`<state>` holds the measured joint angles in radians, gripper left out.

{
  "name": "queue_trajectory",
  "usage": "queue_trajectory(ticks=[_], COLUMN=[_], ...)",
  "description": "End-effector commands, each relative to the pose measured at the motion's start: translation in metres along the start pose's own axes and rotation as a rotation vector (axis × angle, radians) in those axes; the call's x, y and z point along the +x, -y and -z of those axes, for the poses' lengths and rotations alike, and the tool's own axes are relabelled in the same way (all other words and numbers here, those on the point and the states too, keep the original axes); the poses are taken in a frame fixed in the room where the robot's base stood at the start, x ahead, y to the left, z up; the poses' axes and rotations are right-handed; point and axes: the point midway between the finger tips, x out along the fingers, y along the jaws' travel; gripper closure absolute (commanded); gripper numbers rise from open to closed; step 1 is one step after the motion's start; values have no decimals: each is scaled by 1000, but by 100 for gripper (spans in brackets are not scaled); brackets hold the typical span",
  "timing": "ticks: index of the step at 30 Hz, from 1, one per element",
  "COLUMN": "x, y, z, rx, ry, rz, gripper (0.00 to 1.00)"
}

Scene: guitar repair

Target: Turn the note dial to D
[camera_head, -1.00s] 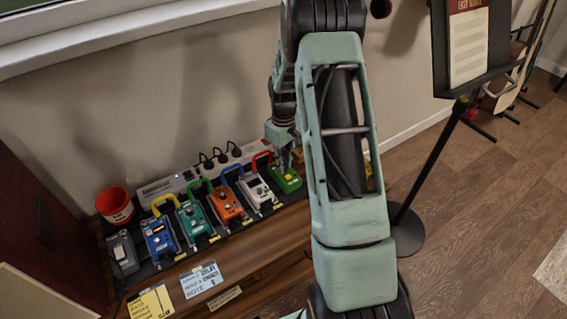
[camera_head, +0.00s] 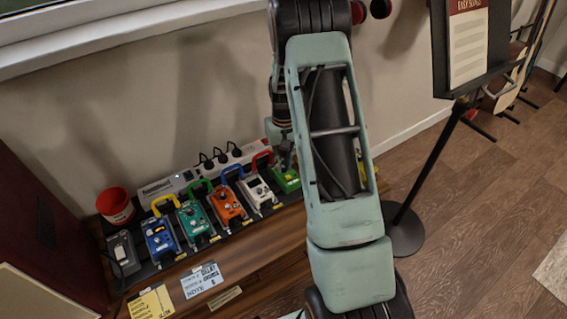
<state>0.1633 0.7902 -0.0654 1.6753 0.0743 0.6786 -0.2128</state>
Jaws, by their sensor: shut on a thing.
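A green pedal (camera_head: 287,181) sits at the right end of the pedal row, partly hidden behind my arm. My gripper (camera_head: 286,164) points down at its top and is shut on a small knob there, which I take to be the note dial. The fingers cover the knob, and no letter or pointer can be read at this size.
White (camera_head: 258,191), orange (camera_head: 227,204), teal (camera_head: 195,218) and blue (camera_head: 160,236) pedals with raised handles stand to the left. A red cup (camera_head: 115,207) and a power strip (camera_head: 195,177) are behind. Cards (camera_head: 202,280) lie in front. A music stand (camera_head: 435,150) is at right.

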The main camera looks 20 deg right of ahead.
Motion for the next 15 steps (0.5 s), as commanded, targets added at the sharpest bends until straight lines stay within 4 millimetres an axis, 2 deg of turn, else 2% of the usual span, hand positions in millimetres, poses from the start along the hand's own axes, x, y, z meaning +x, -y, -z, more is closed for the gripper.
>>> queue_trajectory(ticks=[14,15], x=[0,0], y=[0,0], z=[0,0], rx=[15,15], ry=[0,0], rz=[0,0], gripper=[100,81])
